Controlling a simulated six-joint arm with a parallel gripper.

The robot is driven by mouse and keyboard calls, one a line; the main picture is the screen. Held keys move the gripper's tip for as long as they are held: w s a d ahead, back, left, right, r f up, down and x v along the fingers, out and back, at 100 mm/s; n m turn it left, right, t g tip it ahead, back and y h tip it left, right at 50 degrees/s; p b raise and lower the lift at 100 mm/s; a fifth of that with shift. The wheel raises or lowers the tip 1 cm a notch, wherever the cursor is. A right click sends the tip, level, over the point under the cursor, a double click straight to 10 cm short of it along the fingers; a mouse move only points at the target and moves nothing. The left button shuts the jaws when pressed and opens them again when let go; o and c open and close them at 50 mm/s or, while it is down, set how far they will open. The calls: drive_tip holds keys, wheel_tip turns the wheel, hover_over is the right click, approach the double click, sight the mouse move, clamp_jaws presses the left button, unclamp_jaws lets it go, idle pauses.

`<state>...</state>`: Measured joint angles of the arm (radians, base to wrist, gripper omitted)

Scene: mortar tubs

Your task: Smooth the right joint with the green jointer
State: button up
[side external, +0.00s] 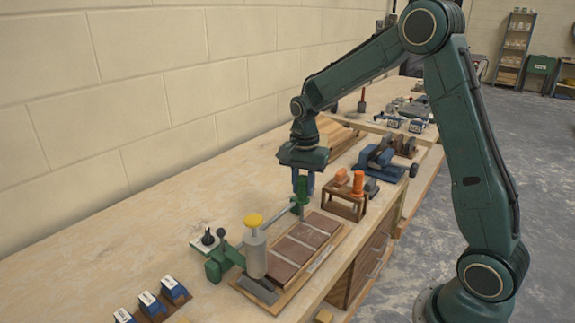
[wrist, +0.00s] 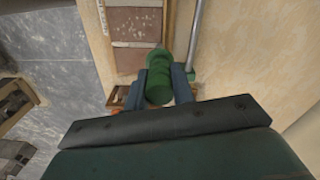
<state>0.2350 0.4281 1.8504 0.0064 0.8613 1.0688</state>
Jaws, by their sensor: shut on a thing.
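My gripper (side external: 303,184) is shut on the green jointer (side external: 302,192), above the far end of the brick panel. In the wrist view the jointer's round green handle (wrist: 159,82) sits between the blue fingers (wrist: 162,88). The panel (side external: 333,248) is a wooden-edged board with reddish-brown bricks (side external: 280,271) and pale joints between them. A pale joint (wrist: 136,44) crosses the panel in the wrist view, close to the jointer. The jointer's lower tip is hard to make out, and I cannot tell whether it touches the panel.
A metal cylinder with a yellow top (side external: 254,249) stands at the panel's near end beside a green clamp (side external: 222,262). A metal rod (side external: 279,217) runs along the panel's left side. A wooden rack with orange-handled tools (side external: 344,202) stands right of the gripper.

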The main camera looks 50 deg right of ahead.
drive_tip(key=shift+f, duration=0.25)
idle(0.3)
drive_tip(key=shift+s, duration=0.2)
drive_tip(key=shift+s, duration=0.55)
drive_tip(key=shift+s, duration=0.15)
idle(0.3)
drive_tip(key=shift+s+f, duration=0.1)
drive_tip(key=shift+s, duration=0.5)
drive_tip(key=shift+s+f, duration=0.1)
drive_tip(key=shift+s, duration=0.1)
drive_tip(key=shift+s, duration=0.1)
drive_tip(key=shift+s, duration=0.5)
